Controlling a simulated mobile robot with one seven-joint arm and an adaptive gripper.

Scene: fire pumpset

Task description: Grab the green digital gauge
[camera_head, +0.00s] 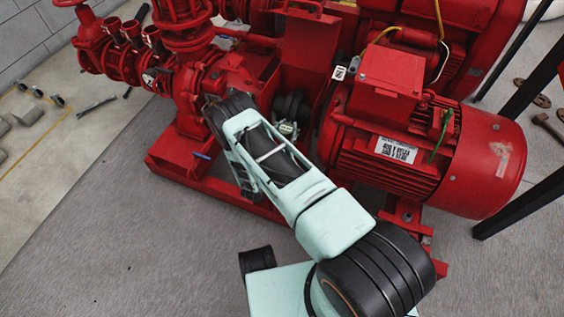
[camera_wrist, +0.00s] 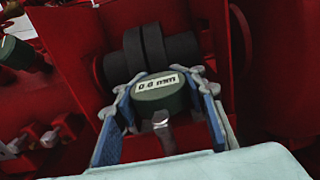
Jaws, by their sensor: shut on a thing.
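My gripper is shut on the gauge, one blue-padded finger on each side. In the head view my gripper (camera_head: 286,128) shows only in small part beside the black coupling, beyond my arm.
A black coupling (camera_wrist: 155,55) lies just beyond the gauge, with red metal walls around it. Another dark green round object (camera_wrist: 17,52) is at the left of the wrist view. The red motor (camera_head: 430,150) is to the right and the red pump (camera_head: 190,85) to the left.

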